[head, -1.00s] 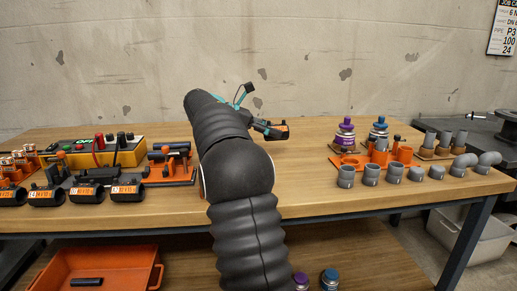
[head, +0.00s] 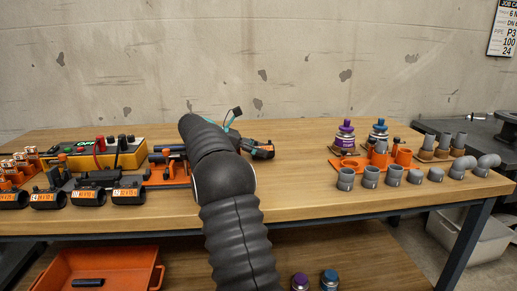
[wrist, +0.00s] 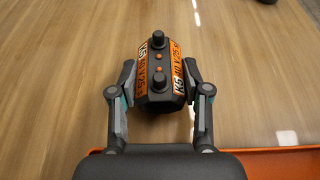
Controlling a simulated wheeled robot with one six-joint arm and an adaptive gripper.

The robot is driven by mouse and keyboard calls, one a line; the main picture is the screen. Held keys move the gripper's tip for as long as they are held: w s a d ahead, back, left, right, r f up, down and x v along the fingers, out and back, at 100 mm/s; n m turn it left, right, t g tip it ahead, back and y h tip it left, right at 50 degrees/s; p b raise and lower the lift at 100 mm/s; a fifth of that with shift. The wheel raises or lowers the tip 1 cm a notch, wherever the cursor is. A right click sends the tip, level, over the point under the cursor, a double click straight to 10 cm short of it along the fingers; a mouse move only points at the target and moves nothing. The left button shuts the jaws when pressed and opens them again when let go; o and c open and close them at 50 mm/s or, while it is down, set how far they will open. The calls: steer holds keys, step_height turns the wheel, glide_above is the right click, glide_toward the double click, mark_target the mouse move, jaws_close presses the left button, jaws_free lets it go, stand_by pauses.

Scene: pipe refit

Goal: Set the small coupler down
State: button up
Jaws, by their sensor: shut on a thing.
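In the head view the coupler (head: 264,150) shows at the right of my gripper (head: 250,147), over the middle of the workbench (head: 300,200). My own arm hides part of the gripper there.
Several larger black couplers (head: 88,197) line the bench's left front. An orange rack (head: 166,174) stands just left of my arm. Grey fittings (head: 370,177) and cans (head: 345,134) stand at right. An orange bin (head: 145,257) is below. The middle bench is clear.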

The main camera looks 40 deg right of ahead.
steer(key=shift+f, duration=0.25)
steer(key=o, duration=1.1)
steer(key=shift+o, duration=0.2)
steer(key=shift+f+b, duration=0.25)
steer(key=shift+b, duration=0.7)
steer(key=v, duration=0.4)
steer(key=p+v, duration=0.1)
steer(key=v, duration=0.4)
steer(key=p+v, duration=0.1)
steer(key=v, duration=0.4)
steer(key=shift+w+d+r, duration=0.2)
steer(key=shift+d+r, duration=0.05)
steer(key=shift+r, duration=0.1)
